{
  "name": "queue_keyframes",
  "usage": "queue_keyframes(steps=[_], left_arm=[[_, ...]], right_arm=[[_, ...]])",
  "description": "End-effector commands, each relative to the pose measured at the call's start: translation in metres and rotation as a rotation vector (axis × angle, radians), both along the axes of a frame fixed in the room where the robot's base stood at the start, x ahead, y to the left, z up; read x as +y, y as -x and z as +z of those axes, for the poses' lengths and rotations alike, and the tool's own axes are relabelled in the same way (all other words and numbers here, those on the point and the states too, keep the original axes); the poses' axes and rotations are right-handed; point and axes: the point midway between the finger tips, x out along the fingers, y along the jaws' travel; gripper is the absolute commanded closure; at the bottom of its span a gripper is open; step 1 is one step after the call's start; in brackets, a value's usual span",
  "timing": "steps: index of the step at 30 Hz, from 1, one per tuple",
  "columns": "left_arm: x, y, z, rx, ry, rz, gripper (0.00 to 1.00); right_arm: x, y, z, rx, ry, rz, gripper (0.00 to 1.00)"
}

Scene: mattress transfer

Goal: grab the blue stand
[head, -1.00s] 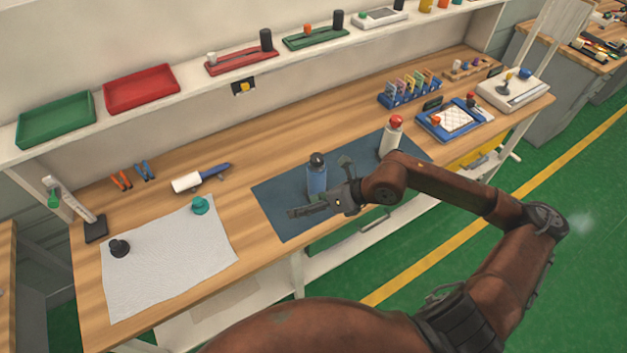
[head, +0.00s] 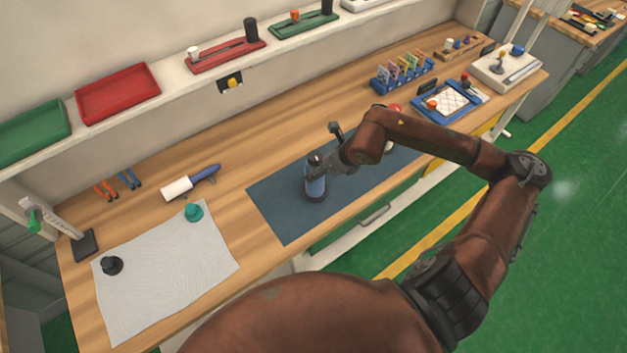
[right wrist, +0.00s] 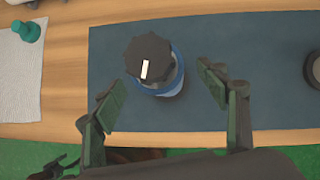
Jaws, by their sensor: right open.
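My right gripper (head: 325,150) is open at the bottle's upper part. In the right wrist view the bottle's black cap (right wrist: 149,58) and blue body lie just beyond the open fingers (right wrist: 160,95), roughly between their lines. The fingers look clear of it. A blue stand (head: 403,75) holding several coloured items is at the back right of the bench, away from the gripper. My left gripper is not clearly in view.
A red-topped bottle is mostly hidden behind my right arm. A blue-framed tray (head: 448,102) lies to the right. A white cloth (head: 165,270) carries a teal knob (head: 193,211) and a black knob (head: 111,265). A shelf (head: 160,101) runs above the back.

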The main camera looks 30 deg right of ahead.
Motion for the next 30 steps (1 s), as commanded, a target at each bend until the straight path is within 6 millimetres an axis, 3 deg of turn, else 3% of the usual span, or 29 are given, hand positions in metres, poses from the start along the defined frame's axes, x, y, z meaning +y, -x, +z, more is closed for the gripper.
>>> queue_keyframes(steps=[3, 8, 13, 20, 30], left_arm=[[0.001, 0.027, 0.002, 0.032, -0.002, 0.008, 0.34], [0.002, 0.044, 0.005, 0.054, -0.003, 0.011, 0.34], [0.002, 0.037, 0.006, 0.045, -0.003, 0.010, 0.34], [0.000, 0.008, 0.007, 0.007, -0.001, 0.003, 0.34], [0.001, 0.020, 0.007, 0.023, -0.002, 0.006, 0.34]], right_arm=[[0.002, -0.005, -0.011, 0.001, -0.002, 0.000, 0.33], [0.006, -0.015, -0.033, 0.000, -0.002, 0.000, 0.33], [0.008, -0.023, -0.046, -0.001, -0.001, 0.001, 0.33], [0.007, -0.023, -0.047, 0.000, 0.001, 0.001, 0.33], [0.007, -0.023, -0.047, 0.000, 0.000, 0.000, 0.56]])
